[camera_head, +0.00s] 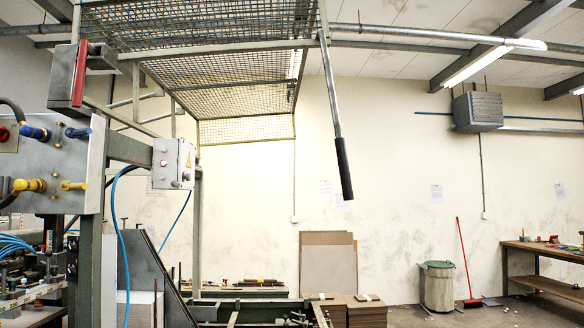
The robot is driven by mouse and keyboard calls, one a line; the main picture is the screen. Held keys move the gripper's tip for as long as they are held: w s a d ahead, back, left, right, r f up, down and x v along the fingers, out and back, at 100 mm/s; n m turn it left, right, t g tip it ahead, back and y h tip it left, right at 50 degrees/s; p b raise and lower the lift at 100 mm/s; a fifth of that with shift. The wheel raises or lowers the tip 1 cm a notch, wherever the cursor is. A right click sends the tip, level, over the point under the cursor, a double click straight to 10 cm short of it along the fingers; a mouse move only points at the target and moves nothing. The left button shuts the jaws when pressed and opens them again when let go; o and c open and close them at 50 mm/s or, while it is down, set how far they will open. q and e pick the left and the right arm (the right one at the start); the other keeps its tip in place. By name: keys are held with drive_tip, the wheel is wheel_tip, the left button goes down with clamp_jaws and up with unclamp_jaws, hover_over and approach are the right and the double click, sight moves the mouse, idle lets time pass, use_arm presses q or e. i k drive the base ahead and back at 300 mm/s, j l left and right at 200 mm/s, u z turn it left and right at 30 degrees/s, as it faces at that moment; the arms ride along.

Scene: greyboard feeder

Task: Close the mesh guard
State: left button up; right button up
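The mesh guard (215,70) is a metal frame with wire mesh, raised at the top of the machine, upper left and middle of the head view. Its top is cut off by the picture edge. A long grey bar with a black grip (344,168) hangs down at a slant from the guard's right side. The space below the mesh is open, with the wall showing through. Neither of my grippers is in view, and nothing touches the grip.
A green machine post (90,265) with a control panel (60,165) and a small switch box (173,163) stands at left. Greyboard stacks (366,311) lie low in the middle. A bin (437,286), red broom (466,255) and workbench (545,250) are at right.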

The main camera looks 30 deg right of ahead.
sight(322, 40)
drive_tip(key=l+u, duration=0.85)
drive_tip(key=l, duration=0.3)
drive_tip(key=k+l+u, duration=0.15)
drive_tip(key=l+u, duration=0.3)
drive_tip(key=l, duration=0.1)
